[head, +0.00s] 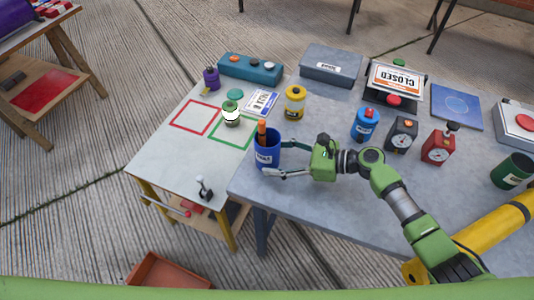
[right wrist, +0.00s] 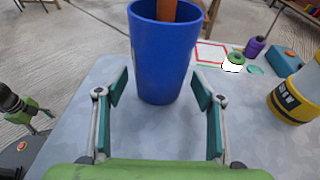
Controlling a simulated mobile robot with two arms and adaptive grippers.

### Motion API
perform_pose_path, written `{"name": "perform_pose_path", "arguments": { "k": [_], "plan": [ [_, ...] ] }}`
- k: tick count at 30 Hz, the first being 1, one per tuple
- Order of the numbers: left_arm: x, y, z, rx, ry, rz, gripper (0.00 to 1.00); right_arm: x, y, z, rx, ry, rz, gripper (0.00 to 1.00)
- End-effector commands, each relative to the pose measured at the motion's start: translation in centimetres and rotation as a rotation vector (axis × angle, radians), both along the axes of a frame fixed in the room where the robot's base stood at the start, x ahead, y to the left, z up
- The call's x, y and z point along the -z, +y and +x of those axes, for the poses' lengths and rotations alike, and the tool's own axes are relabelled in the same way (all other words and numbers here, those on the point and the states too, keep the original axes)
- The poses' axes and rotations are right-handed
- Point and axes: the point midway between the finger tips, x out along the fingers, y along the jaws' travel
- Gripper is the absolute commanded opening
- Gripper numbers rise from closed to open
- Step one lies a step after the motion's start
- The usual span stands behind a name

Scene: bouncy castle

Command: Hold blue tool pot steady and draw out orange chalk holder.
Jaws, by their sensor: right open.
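The blue tool pot (head: 266,155) stands upright near the left edge of the grey table. The orange chalk holder (head: 262,132) stands in it, its upper part above the rim and its lower part hidden. Both also show in the right wrist view, the pot (right wrist: 162,60) ahead and the holder (right wrist: 167,9) cut off at the top. My right gripper (right wrist: 160,88) is open. Its fingers point at the pot, one towards each side, with visible gaps. In the head view the right gripper (head: 270,158) is just right of the pot.
A yellow pot (head: 295,102) stands behind the blue pot. A blue canister (head: 365,124) and dial boxes stand to the right. The lower white table (head: 158,158) adjoins at left, with red and green outlines and a green-topped item (head: 231,115). The grey table's front is mostly clear.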

Motion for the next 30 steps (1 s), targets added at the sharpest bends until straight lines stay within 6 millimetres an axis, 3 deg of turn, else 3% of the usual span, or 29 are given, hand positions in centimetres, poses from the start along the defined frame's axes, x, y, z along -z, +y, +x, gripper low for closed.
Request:
{"name": "perform_pose_path", "arguments": {
  "k": [6,16,20,25,28,30],
  "plan": [
    [0.1,-0.1,0.5,0.000,-0.008,-0.001,0.60,0.4,1.4,0.5,0.000,-0.001,0.000,0.62],
    [0.1,0.0,0.5,0.000,-0.008,-0.001,0.60,0.5,1.6,0.5,0.000,-0.001,0.000,0.62],
    [0.1,0.0,0.4,0.000,-0.007,-0.001,0.60,0.5,1.6,0.5,0.000,-0.001,0.000,0.35],
    [0.1,0.0,0.4,0.000,-0.006,0.000,0.60,0.5,1.5,0.5,0.000,-0.001,-0.001,0.35],
    [0.1,0.5,0.4,-0.001,-0.004,0.006,0.37,0.5,1.5,0.5,0.000,-0.001,-0.001,0.35],
    [0.0,1.1,1.8,0.001,-0.017,0.015,0.33,0.5,1.5,0.5,0.000,-0.001,-0.001,0.35]
  ]
}}
